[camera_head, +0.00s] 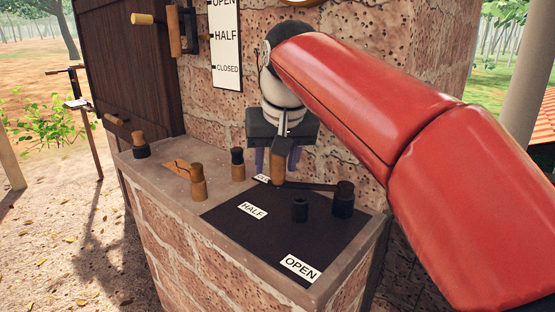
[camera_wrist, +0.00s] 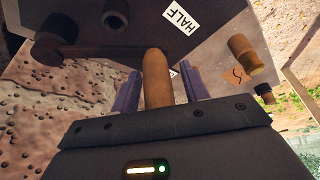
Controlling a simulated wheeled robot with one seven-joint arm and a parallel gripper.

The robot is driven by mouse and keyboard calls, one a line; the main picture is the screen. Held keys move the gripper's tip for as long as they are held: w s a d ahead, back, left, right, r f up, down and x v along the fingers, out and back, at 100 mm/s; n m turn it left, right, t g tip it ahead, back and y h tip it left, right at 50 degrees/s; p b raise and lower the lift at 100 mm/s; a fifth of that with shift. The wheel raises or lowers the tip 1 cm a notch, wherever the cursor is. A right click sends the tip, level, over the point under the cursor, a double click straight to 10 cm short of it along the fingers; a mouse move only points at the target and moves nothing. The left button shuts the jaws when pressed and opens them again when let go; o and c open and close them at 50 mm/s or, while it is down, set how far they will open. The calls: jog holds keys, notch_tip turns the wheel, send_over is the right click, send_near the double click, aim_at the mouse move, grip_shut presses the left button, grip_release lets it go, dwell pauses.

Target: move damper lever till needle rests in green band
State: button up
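The damper lever is a dark bar (camera_head: 310,186) running from a dark round pivot (camera_head: 344,198) to an upright wooden handle (camera_head: 278,168). The handle stands close to a partly hidden label at the plate's back edge, away from HALF and OPEN. My gripper (camera_wrist: 158,90) is open, with one purple finger on each side of the handle (camera_wrist: 156,78). In the wrist view small gaps show between handle and fingers. In the head view my gripper (camera_head: 278,160) hangs over the handle. Only the lower rim of a round gauge (camera_head: 303,2) shows at the top; its needle and green band are out of view.
The dark plate (camera_head: 235,225) bears HALF (camera_head: 252,211) and OPEN (camera_head: 300,268) labels and a short dark post (camera_head: 300,209). Several wooden-topped pieces, one of them (camera_head: 198,182), stand left on the ledge. A brick wall (camera_head: 345,120) rises behind. The plate's front is clear.

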jog(key=shift+o, duration=0.2)
jog(key=shift+d+r, duration=0.1)
jog(key=a+p+v, duration=0.1)
jog(key=v, duration=0.6)
jog(key=shift+d+r+p, duration=0.3)
jog(key=shift+d, duration=0.2)
jog(key=shift+s, duration=0.2)
